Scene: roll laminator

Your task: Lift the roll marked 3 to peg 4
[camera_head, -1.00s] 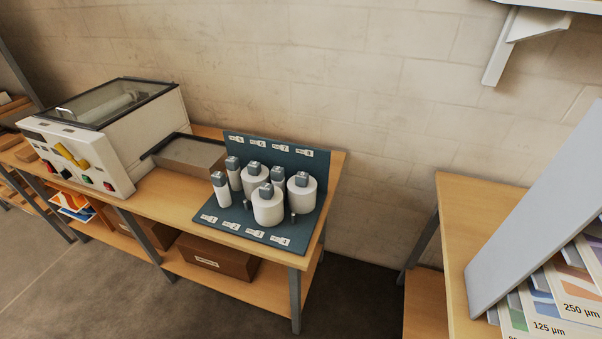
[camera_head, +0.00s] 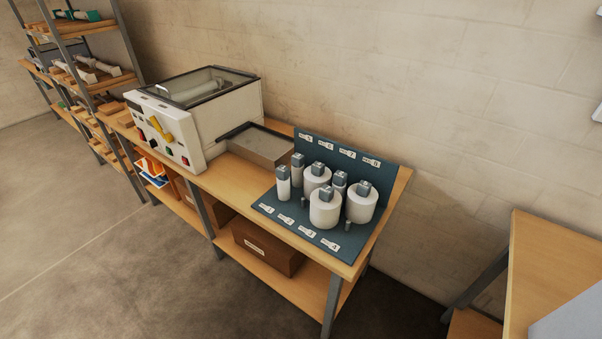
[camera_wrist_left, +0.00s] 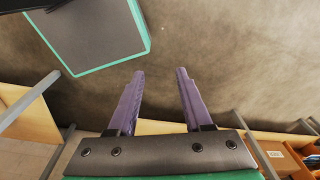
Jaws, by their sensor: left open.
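White rolls with grey tops stand upright on pegs of a dark blue-green rack (camera_head: 284,219) in the head view. In the front row, a slim roll (camera_head: 283,188) is at label 1 and a wide roll (camera_head: 325,209) is at label 3. The pegs at label 2 (camera_head: 303,203) and label 4 (camera_head: 348,226) are bare. The back row holds two slim rolls (camera_head: 297,172) and two wide ones (camera_head: 361,206). The marks on the roll tops are too small to read. My left gripper (camera_wrist_left: 160,73) is open and empty above the floor in its wrist view. My right gripper is not shown.
A white laminator (camera_head: 185,115) and a grey-topped box (camera_head: 259,142) stand left of the rack on the wooden bench (camera_head: 235,185). A brown box (camera_head: 265,248) is on the shelf below. Another table (camera_head: 515,260) is at right, with a floor gap between.

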